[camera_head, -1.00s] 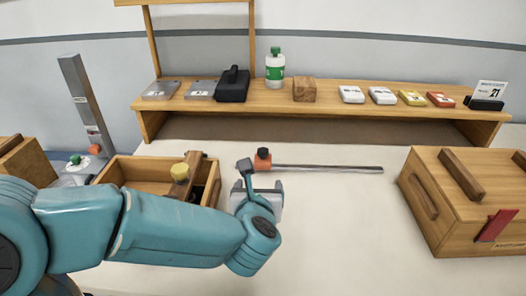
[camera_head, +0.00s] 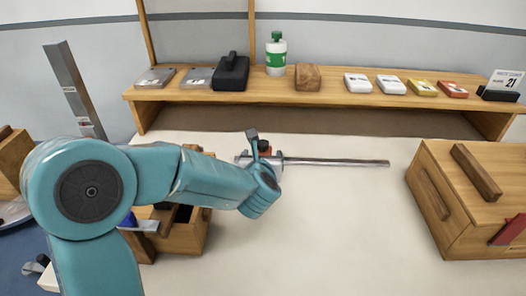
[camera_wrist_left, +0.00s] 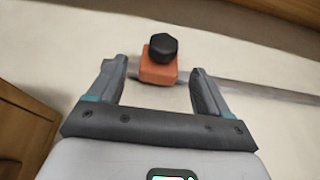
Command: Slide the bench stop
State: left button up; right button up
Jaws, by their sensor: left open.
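The bench stop is an orange block with a black knob (camera_wrist_left: 160,65) on a thin metal rail (camera_head: 335,162) lying on the white bench. In the head view the stop (camera_head: 265,147) is at the rail's left end, partly hidden by my left gripper (camera_head: 258,160). In the left wrist view my left gripper (camera_wrist_left: 158,80) is open, one finger on each side of the orange block. The block sits between the fingertips with visible gaps, so the fingers look apart from it. My right gripper is not in view.
A wooden shelf (camera_head: 320,92) along the back holds a green-capped bottle (camera_head: 276,55), a wooden block (camera_head: 308,78) and several small boxes. A wooden box (camera_head: 470,195) stands at right. An open wooden box (camera_head: 185,238) is under my left arm. The front middle bench is clear.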

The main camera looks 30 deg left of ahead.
aim_at(263, 152)
pick_arm(q)
jog(key=x, duration=0.5)
jog(key=shift+w, duration=0.1)
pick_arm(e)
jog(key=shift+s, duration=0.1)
